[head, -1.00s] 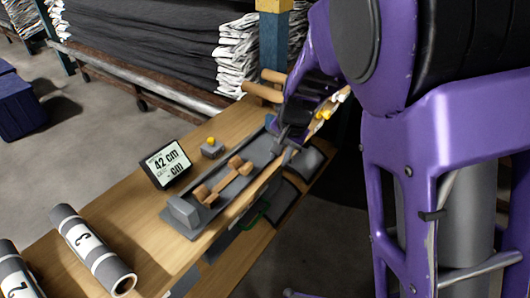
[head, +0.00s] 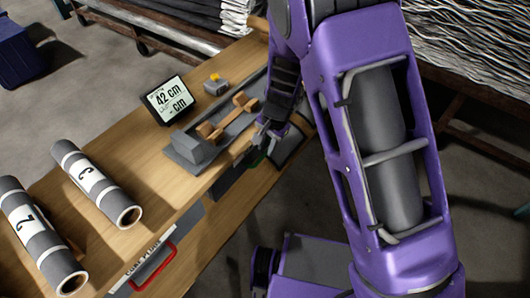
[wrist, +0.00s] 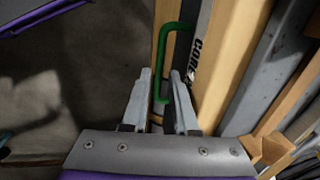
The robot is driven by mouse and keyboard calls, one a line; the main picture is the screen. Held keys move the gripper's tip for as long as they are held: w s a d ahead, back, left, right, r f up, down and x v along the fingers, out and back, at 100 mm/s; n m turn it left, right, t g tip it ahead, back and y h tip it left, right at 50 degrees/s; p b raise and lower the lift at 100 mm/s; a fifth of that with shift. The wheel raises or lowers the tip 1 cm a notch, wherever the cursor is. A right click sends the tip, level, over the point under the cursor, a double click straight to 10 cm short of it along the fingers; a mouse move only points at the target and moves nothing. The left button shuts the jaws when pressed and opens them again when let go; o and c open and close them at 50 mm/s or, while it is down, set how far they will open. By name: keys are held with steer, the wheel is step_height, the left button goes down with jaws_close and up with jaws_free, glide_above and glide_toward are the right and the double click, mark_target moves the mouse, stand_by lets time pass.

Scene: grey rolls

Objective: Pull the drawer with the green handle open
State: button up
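The green handle (wrist: 164,62) shows in the wrist view, mounted on a dark drawer front (wrist: 184,50) under the bench edge. Its lower end lies between the two fingertips of my gripper (wrist: 160,82), which stand apart on either side of it. I cannot tell whether either finger touches it. In the head view, a bit of the green handle (head: 259,158) shows just below my gripper (head: 262,138), with the rest hidden by the gripper and bench edge. The drawer looks closed.
A wooden bench (head: 110,150) carries a grey measuring tool (head: 190,150), a display reading 42 cm (head: 168,100) and two grey rolls (head: 95,182). A second drawer has a red handle (head: 155,268). Open floor (wrist: 60,95) lies beside the bench.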

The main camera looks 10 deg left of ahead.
steer(key=shift+w+a+f, duration=0.1)
steer(key=shift+a+f, duration=0.05)
steer(key=shift+f, duration=0.5)
steer(key=shift+a+f, duration=0.1)
steer(key=shift+f, duration=0.5)
jaws_close()
stand_by(0.5)
